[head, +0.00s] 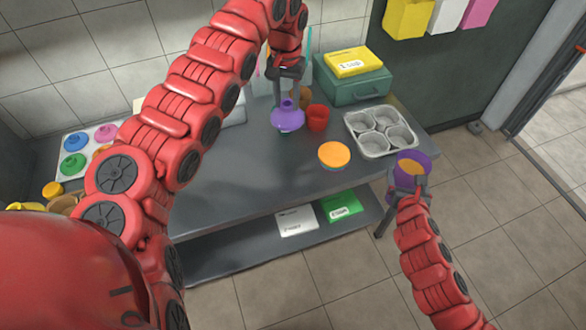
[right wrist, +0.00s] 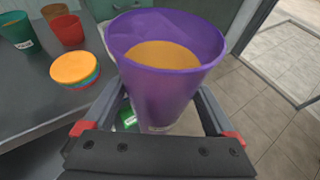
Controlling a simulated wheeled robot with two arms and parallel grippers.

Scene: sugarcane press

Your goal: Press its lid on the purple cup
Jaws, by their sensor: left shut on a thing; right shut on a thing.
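The purple cup (head: 421,160) is held upright in my right gripper (head: 410,184), out past the table's right end. In the right wrist view the purple cup (right wrist: 160,95) is open at the top, with orange content inside, and stands between the two fingers. My left gripper (head: 288,90) is shut on the purple lid (head: 287,118), a wide domed piece with a narrow neck. The lid is over the back part of the table, well to the left of the cup; I cannot tell whether it touches the table.
Several coloured lids sit on a white tray (head: 66,146) at the left. The table's front middle is clear.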

